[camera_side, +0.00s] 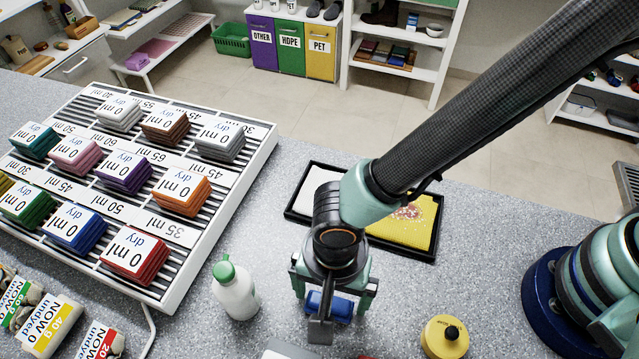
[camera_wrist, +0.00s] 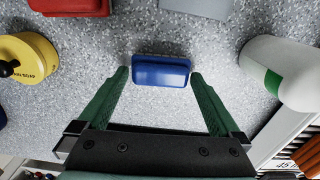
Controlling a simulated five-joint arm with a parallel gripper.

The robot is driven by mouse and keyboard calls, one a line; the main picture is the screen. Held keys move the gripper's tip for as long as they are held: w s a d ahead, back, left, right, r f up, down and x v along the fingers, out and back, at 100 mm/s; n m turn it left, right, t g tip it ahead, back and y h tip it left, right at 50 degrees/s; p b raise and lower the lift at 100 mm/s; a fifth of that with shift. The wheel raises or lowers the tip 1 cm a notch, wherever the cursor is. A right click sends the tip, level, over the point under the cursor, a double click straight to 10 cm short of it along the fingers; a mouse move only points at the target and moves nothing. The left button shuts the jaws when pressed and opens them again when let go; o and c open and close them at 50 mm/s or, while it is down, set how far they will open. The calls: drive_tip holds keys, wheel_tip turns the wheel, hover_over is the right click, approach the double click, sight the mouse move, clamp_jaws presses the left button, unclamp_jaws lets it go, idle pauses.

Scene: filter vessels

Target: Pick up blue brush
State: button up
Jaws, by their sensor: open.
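The blue brush (camera_side: 330,306) lies on the grey speckled counter, directly below my gripper in the side view. In the wrist view the blue brush (camera_wrist: 161,71) is a rounded blue block lying crosswise between the fingertips. My gripper (camera_wrist: 161,76) is open, with one green finger at each end of the brush. A small gap seems to show at each end, though contact is hard to judge. In the side view my gripper (camera_side: 333,292) points down and partly hides the brush.
A white bottle with a green cap (camera_side: 234,290) stands left of my gripper. A yellow round container (camera_side: 445,337) stands at the right. A black-rimmed tray (camera_side: 437,225) lies behind. A white slatted rack (camera_side: 196,262) with coloured blocks fills the left. A red block (camera_wrist: 70,7) is near the brush.

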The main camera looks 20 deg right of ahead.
drive_tip(key=c, duration=1.1)
drive_tip(key=shift+r, duration=0.1)
wheel_tip(320, 180, up, 20)
drive_tip(key=shift+f, duration=0.1)
